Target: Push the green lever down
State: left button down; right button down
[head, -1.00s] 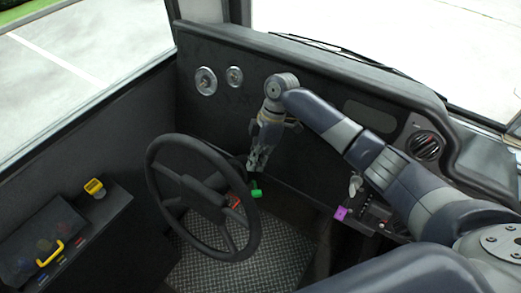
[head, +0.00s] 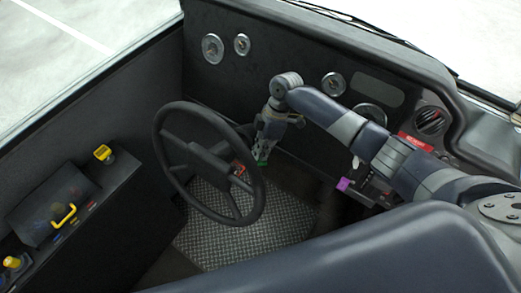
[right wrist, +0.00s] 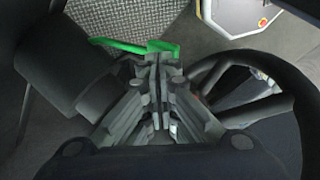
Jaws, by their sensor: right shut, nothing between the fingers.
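The green lever (head: 262,161) is on the far side of the steering wheel, just right of its rim, and shows only as a small green patch. In the right wrist view the lever (right wrist: 120,45) runs as a thin green bar to a wider green end just beyond the fingertips. My right gripper (head: 264,151) is shut and empty, pointing down right at the lever. In the right wrist view the fingertips (right wrist: 158,60) overlap the lever's wide end; I cannot tell whether they touch. My left gripper is not in view.
The steering wheel (head: 208,163) stands close left of my gripper. A side console (head: 75,215) with yellow handles is at the left. A purple knob (head: 343,184) is at the right, below my arm. The seat (head: 370,255) fills the lower right. Patterned floor (head: 225,225) is clear.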

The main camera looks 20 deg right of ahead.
jog(key=shift+s+a+f+t+p, duration=0.1)
jog(key=shift+s+f+t+p, duration=0.3)
jog(key=shift+s+t+p, duration=0.35)
jog(key=s+f+t+p, duration=0.1)
jog(key=s+f+t, duration=0.1)
jog(key=f, duration=0.4)
jog(key=shift+s+a+f+n+t+h, duration=0.3)
jog(key=shift+s+a+n+t+h, duration=0.1)
jog(key=shift+s, duration=0.35)
jog(key=shift+s+f, duration=0.1)
jog(key=shift+p, duration=0.35)
jog(key=a+p+v, duration=0.1)
jog(key=p+v, duration=0.2)
jog(key=v, duration=1)
jog(key=shift+s+r+p, duration=0.4)
jog(key=shift+r, duration=0.1)
